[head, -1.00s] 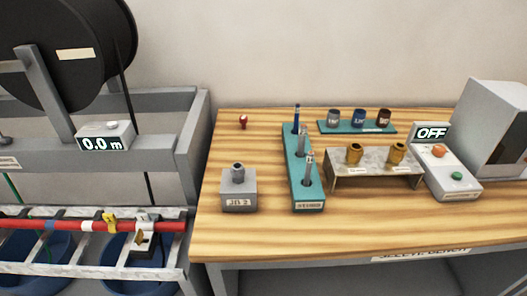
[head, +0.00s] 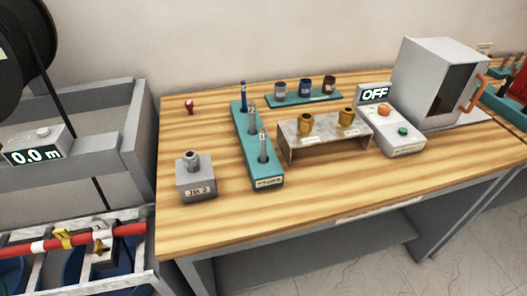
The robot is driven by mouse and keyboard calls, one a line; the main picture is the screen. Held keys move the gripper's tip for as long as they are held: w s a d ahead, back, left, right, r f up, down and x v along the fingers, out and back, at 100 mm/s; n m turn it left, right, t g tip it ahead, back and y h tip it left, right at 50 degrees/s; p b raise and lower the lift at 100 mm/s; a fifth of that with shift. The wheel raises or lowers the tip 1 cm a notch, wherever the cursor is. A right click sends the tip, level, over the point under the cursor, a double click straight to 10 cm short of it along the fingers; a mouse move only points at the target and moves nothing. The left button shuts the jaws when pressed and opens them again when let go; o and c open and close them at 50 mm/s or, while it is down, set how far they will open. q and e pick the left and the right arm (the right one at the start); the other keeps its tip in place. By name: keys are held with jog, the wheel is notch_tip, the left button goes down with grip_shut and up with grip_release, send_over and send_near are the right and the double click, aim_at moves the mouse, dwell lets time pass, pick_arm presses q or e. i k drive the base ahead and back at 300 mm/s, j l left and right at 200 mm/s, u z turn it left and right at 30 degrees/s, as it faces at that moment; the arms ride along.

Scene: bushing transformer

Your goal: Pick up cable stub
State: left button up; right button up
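Neither of my grippers is in the head view. Nothing in view is labelled as a cable stub, and I cannot tell for sure which piece it is. A red cable (head: 128,229) with a white band and a yellow tag lies across the metal rack at the lower left. On the wooden table, a teal holder (head: 262,174) has several slim upright rods, one of them blue (head: 243,97). A grey jig block (head: 196,184) with a short grey cylinder (head: 192,161) on top stands at the table's left front.
A metal stand (head: 322,141) holds two brass pieces. Behind it, a teal tray (head: 305,99) carries three small cylinders. A control box (head: 391,133) with an "OFF" display (head: 375,94) stands beside a grey oven (head: 434,83). The table's front (head: 330,190) is clear.

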aim_at(262, 133)
jog(key=l+u, duration=0.2)
jog(key=l, duration=0.35)
jog(key=l+u, duration=0.15)
jog(key=l, duration=0.4)
jog(key=k+l+u, duration=0.2)
jog(key=l, duration=0.35)
jog(key=i, duration=0.1)
